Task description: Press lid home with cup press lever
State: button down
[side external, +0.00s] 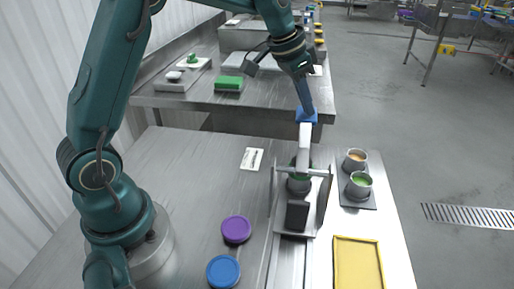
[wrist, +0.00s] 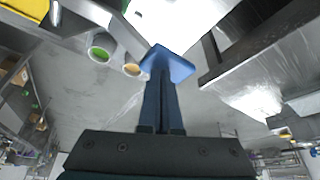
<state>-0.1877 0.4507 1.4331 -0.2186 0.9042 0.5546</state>
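The cup press (side external: 290,231) stands on the worktable, with its pale lever (side external: 305,143) raised and its blue handle (side external: 306,116) at the far end. A dark grey cup (side external: 299,186) sits inside the press under the crossbar; some green shows at its top, but the lever and frame partly hide it, so I cannot tell how the lid sits. My gripper (side external: 305,106) points down at the blue handle. In the wrist view its slim fingers are together and their tips meet the handle (wrist: 172,62); I cannot tell whether they touch it.
A purple lid (side external: 236,229) and a blue lid (side external: 223,271) lie left of the press. Two filled cups, orange (side external: 355,158) and green (side external: 360,180), stand on a dark tray to the right. A yellow tray (side external: 338,262) is at the front right. A white card (side external: 252,158) lies behind the lids.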

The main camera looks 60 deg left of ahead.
dwell(0.5)
jog(key=shift+s+d+r, duration=0.1)
jog(key=shift+r, duration=1.25)
jog(key=shift+s+d+r, duration=0.1)
jog(key=shift+r, duration=1.25)
jog(key=shift+r, duration=0.15)
jog(key=s+d+r+t, duration=0.1)
jog(key=s+d+r, duration=0.15)
jog(key=s, duration=0.25)
jog(key=s+d+r+t, duration=0.1)
jog(key=s+r, duration=0.2)
jog(key=s, duration=0.3)
jog(key=s+f+n+y, duration=0.1)
jog(key=s+f+n, duration=0.2)
jog(key=s+f, duration=0.6)
jog(key=s, duration=0.3)
jog(key=shift+s+f+g, duration=0.2)
jog(key=shift+f+g, duration=0.2)
